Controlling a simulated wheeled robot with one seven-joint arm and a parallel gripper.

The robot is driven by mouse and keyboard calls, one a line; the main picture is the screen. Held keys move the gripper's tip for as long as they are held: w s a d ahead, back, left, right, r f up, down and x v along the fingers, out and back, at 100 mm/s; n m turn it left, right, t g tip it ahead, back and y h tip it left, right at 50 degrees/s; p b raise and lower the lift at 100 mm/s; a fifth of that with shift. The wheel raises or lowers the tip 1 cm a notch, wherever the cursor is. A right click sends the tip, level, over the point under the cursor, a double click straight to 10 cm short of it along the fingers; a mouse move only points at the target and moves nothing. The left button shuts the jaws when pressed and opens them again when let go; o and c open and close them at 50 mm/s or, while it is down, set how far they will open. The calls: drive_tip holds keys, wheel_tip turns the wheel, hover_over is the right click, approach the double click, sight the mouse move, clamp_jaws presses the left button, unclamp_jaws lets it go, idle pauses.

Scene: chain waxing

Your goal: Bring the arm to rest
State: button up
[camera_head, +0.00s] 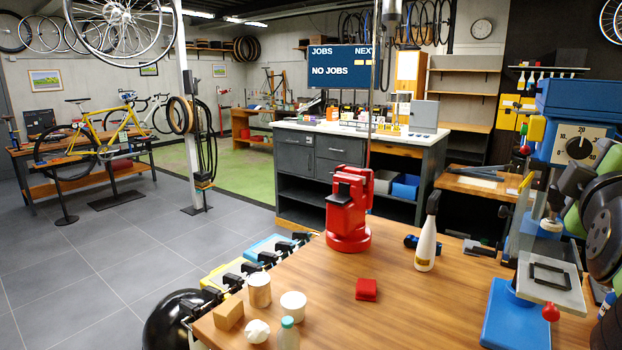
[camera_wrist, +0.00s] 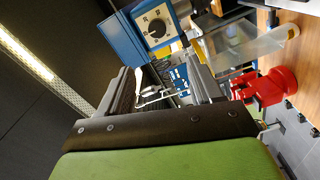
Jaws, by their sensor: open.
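My arm (camera_head: 603,225) shows at the right edge of the head view as dark rounded links with green parts, in front of the blue machine. My gripper (camera_wrist: 165,88) is in the wrist view, with its two dark fingers apart and a green body behind them. Nothing is held between the fingers; blue parts and a white bottle-like shape show beyond the gap. In the head view the gripper is hard to tell from the links and the machine.
A blue machine with a dial (camera_head: 578,148) stands close to my arm. The bench's middle is mostly clear.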

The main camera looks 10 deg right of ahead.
drive_tip(key=w+a+f+m+g+y+p, duration=0.15)
drive_tip(key=a+f+y+p, duration=0.25)
drive_tip(key=a+f+y, duration=0.95)
drive_tip(key=s+a+f+m+g, duration=0.2)
drive_tip(key=s+a+f, duration=0.2)
drive_tip(key=a+f, duration=0.3)
drive_tip(key=s+a+f+m+g+p, duration=0.1)
drive_tip(key=s+a+f+g, duration=0.2)
drive_tip(key=a+f, duration=0.3)
drive_tip(key=shift+s+a+f+m, duration=0.4)
drive_tip(key=shift+s+a, duration=0.2)
drive_tip(key=shift+s, duration=0.25)
